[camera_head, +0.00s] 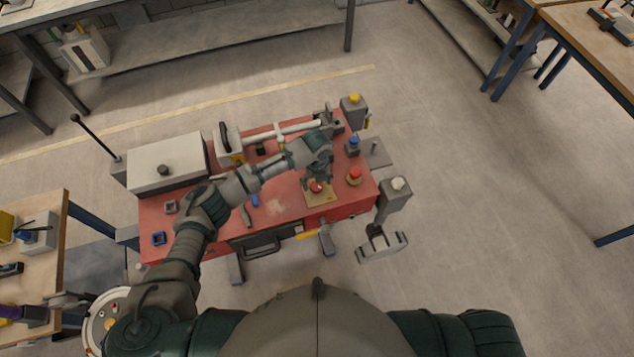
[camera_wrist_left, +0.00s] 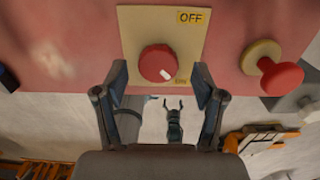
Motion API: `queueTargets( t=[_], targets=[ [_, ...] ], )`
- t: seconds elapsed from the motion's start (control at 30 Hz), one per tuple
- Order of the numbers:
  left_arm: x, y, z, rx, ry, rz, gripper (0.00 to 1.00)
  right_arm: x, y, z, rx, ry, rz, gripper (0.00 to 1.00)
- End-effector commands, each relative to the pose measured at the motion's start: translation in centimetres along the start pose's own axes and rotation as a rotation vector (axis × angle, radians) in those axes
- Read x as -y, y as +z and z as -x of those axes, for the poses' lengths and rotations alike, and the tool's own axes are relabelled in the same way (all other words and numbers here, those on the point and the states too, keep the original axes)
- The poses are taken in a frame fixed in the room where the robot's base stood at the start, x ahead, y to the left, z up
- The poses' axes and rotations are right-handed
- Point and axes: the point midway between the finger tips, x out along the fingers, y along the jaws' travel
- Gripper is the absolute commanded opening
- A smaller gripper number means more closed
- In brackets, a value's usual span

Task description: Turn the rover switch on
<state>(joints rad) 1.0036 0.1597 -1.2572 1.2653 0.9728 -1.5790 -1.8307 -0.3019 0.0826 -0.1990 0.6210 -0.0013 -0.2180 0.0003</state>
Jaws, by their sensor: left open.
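The rover switch is a red rotary knob (camera_wrist_left: 158,65) on a beige plate (camera_wrist_left: 135,20) set in the red panel. The plate reads OFF at its upper right and ON at its lower right. The knob's white mark points down and right, toward ON. In the head view the knob (camera_head: 316,186) and plate (camera_head: 320,201) are partly covered by my left gripper (camera_head: 317,179). In the left wrist view my left gripper (camera_wrist_left: 160,76) is open, with one finger on each side of the knob; I cannot tell whether they touch it. My right gripper is not identifiable.
A red mushroom button (camera_wrist_left: 281,78) on a yellow base stands right of the plate. The red rover body (camera_head: 345,208) carries a pale box (camera_head: 165,160), a white pipe and grey posts. A workbench (camera_head: 40,215) is at left. Open floor (camera_head: 480,200) lies to the right.

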Motion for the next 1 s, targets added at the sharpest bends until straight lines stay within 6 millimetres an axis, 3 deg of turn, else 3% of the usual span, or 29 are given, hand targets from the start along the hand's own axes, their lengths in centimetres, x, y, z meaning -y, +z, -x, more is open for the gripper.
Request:
queueTargets(
  t=[0.3,0.5,1.0],
  targets=[
    [0.2,0.2,7.0,0.003,-0.003,0.0,0.7,0.2,-0.1,0.0,0.0,-0.002,-0.001,0.87],
    [0.2,0.2,9.7,0.001,-0.001,0.0,0.7,0.2,-0.1,0.0,0.0,-0.002,-0.001,0.87],
    [0.2,0.2,10.3,0.0,0.0,0.0,0.7,0.2,-0.1,0.0,0.001,-0.003,-0.001,0.87]
  ],
)
